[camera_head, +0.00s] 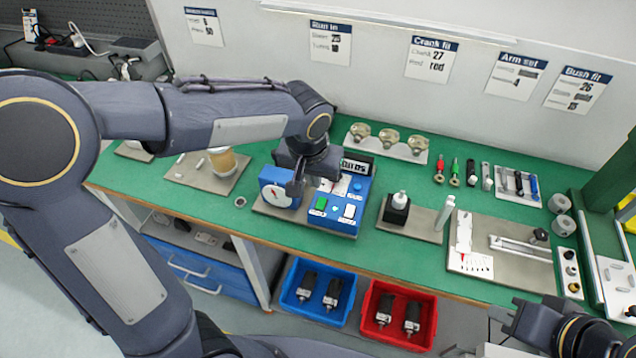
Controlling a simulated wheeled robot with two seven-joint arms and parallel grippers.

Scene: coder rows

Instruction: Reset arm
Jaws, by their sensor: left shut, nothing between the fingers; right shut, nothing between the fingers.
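My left gripper (296,187) hangs from the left arm over the blue device (340,217) on the green workbench. It is shut and empty, pointing down beside the device's white round dial (277,196). I cannot tell whether it touches the device. The device has a green button, a white switch and a blue knob on its top. My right gripper (503,316) is at the lower right, in front of the bench's front edge. It is shut and empty, and only partly visible.
Blue (344,316) and red (423,337) bins with dark parts sit below. A green frame (600,190) rises at right.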

